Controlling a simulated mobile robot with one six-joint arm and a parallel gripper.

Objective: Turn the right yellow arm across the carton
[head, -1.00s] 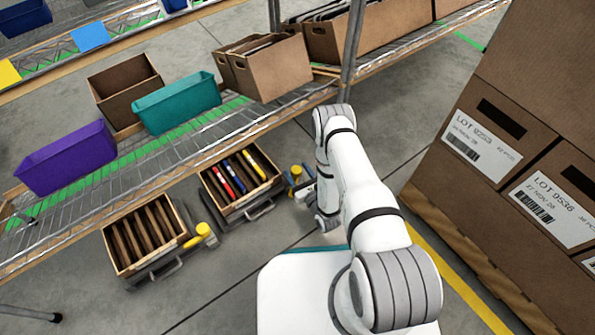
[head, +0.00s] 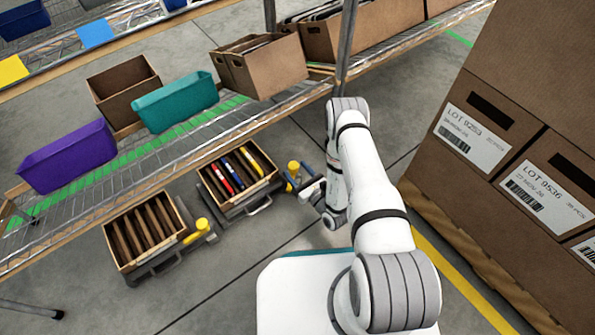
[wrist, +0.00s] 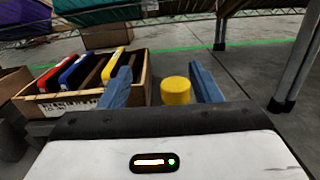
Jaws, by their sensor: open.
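The right carton (head: 225,208) is an open, tilted brown box with red, blue and yellow files and brown dividers. It also shows at left in the wrist view (wrist: 138,88). The right yellow arm (head: 293,167) is a short post with a rounded end beside the carton's right side, not across its opening. In the wrist view the yellow arm (wrist: 176,84) stands between my two blue fingers, nearer the right one, with gaps on both sides. My gripper (head: 297,177) is open, right of the carton. The yellow arm's lower part is hidden behind my gripper body.
The left carton (head: 125,265) holds brown dividers, with its own yellow arm (head: 202,224) at its right. A wire shelf (head: 160,165) with bins runs above both cartons. A metal post (head: 346,50) stands behind my arm. Stacked boxes (head: 490,155) fill the right side.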

